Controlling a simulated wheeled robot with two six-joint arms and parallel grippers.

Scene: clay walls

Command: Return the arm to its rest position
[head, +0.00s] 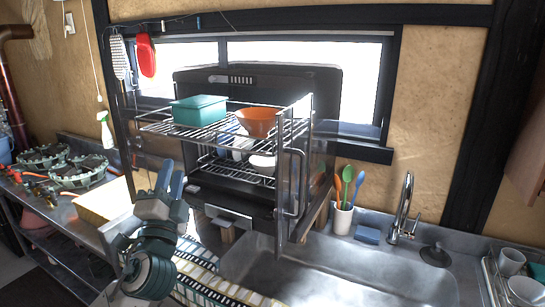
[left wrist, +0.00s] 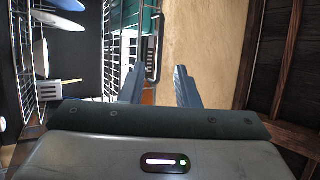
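My left gripper (head: 170,173) is in front of the dish rack (head: 291,160), near its lower left side, pointing up. In the left wrist view its two fingers (left wrist: 159,76) stand apart with nothing between them. Part of the rack's wire (left wrist: 112,60) shows to the left of the fingers in that view. I cannot tell how far the fingers are from the rack. My right gripper is not in either view.
The rack holds a teal box (head: 199,110), an orange bowl (head: 257,122) and dishes. A sink (head: 330,275) lies at right, with a faucet (head: 402,212) and a utensil cup (head: 342,219) behind it. A patterned mat (head: 215,283) lies beside the gripper.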

